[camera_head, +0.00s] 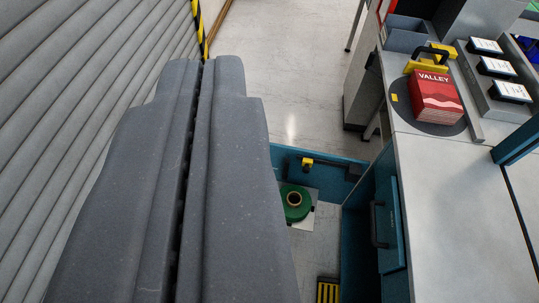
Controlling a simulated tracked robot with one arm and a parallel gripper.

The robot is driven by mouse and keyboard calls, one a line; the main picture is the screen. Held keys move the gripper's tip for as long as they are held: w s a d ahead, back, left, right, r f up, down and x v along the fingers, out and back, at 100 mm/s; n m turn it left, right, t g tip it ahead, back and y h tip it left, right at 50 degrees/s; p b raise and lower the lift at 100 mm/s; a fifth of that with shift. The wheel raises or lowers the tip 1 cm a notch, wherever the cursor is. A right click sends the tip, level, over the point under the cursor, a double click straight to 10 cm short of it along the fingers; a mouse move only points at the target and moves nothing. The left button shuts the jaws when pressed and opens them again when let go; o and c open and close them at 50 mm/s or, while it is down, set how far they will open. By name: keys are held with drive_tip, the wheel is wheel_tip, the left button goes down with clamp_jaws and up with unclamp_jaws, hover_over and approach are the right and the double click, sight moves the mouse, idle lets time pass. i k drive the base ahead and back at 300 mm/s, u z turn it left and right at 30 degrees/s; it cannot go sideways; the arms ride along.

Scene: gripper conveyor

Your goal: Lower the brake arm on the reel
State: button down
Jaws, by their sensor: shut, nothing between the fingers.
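My gripper (203,72) fills the left half of the view as two large grey fingers, pressed together along a dark seam and empty. A green reel (294,213) with a tan core lies on a light plate (305,221) inside a low teal-walled bay, to the right of and below the fingertips in the picture. A small yellow part (307,164) with a dark bar beside it sits at the bay's back wall, just behind the reel. I cannot tell for sure whether this is the brake arm. The fingers may hide part of the bay's left side.
A grey worktop (462,203) on the right holds a red VALLEY pack (436,97) on a dark disc, with a yellow-and-black clamp (430,58) behind it. A teal drawer front (391,222) faces the bay. A ribbed shutter (80,90) stands left. Open floor (290,70) lies beyond.

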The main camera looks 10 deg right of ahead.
sight(287, 162)
drive_tip(key=u, duration=0.05)
drive_tip(key=i, duration=1)
drive_tip(key=z, duration=0.05)
